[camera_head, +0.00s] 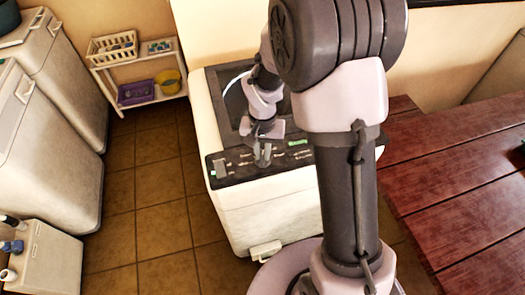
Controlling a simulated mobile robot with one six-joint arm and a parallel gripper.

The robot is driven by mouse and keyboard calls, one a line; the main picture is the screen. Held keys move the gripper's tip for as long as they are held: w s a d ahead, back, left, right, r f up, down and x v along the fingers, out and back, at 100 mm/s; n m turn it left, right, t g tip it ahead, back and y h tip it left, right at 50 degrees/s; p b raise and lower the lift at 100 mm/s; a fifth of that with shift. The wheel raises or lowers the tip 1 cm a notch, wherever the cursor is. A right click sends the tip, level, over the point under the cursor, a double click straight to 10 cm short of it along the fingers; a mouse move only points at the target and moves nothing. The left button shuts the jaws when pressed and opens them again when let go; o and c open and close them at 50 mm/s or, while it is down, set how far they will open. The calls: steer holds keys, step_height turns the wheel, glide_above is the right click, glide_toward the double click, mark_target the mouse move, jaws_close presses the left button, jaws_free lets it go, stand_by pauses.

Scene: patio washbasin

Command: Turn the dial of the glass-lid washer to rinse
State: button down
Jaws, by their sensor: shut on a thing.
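The washer (262,213) is a white top-loading machine with a dark lid area (232,92) and a black control panel (238,174) along its front top edge. My gripper (263,163) points down at the panel, near its middle, with its fingers close together. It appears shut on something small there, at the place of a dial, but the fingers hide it. The dial and its pointer cannot be made out, so its setting is not readable. My arm covers the right part of the washer and panel.
A red-brown wooden table (470,165) stands close on the right. White machines (45,150) line the left side. A white shelf (150,65) with a basket (112,47) and bins stands at the back. Tiled floor (150,215) is free between them.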

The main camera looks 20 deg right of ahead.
mark_target(262, 156)
steer(key=n+p, duration=0.1)
steer(key=n, duration=0.5)
steer(key=shift+r, duration=0.1)
steer(key=n+p, duration=0.1)
steer(key=n, duration=0.5)
steer(key=shift+n, duration=0.3)
stand_by(0.3)
steer(key=c, duration=1.4)
jaws_free()
steer(key=shift+c, duration=0.2)
step_height(262, 156, up, 17)
steer(key=p, duration=0.4)
steer(key=shift+r, duration=0.15)
